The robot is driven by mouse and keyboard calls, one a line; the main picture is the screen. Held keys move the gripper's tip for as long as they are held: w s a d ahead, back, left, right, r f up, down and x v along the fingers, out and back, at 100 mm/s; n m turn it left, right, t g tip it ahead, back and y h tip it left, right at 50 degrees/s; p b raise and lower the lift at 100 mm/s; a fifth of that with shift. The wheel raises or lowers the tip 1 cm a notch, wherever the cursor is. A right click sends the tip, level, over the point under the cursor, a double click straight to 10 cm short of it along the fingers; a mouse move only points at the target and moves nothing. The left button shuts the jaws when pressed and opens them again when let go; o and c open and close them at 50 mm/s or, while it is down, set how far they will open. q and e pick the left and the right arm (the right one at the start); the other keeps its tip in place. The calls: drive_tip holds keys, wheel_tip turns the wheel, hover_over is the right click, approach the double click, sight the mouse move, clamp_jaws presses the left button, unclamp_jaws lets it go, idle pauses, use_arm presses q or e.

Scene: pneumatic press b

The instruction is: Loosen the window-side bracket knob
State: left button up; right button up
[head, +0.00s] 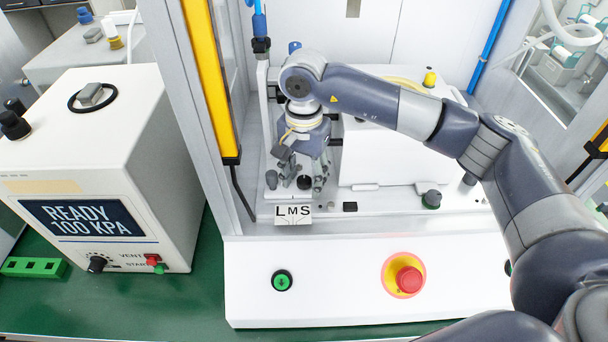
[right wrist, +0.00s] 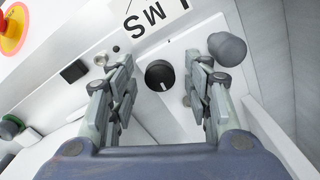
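My right gripper (head: 301,176) points down at the left end of the press's white bracket plate. In the right wrist view its two fingers (right wrist: 158,95) are open, one on each side of a black round knob (right wrist: 159,75) with a white pointer line. I see no contact with that knob. It also shows in the head view (head: 304,182), just behind the L M S label (head: 293,214). A grey knob (right wrist: 228,48) stands outside one finger. Another dark knob with a green base (head: 431,199) stands further right. Which knob is the window-side one I cannot tell. My left gripper is out of view.
A white vacuum box (head: 90,170) reading "READY 100 KPA" stands left on the green table. The front panel has a green button (head: 282,281) and a red emergency stop (head: 407,279). A frame post (head: 195,120) stands close left of my gripper, and a white block (head: 395,150) to its right.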

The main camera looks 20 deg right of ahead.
sight(304, 180)
drive_tip(key=shift+r, duration=0.25)
wheel_tip(304, 180, up, 12)
drive_tip(key=shift+f, duration=0.25)
drive_tip(key=shift+f, duration=0.1)
idle(0.5)
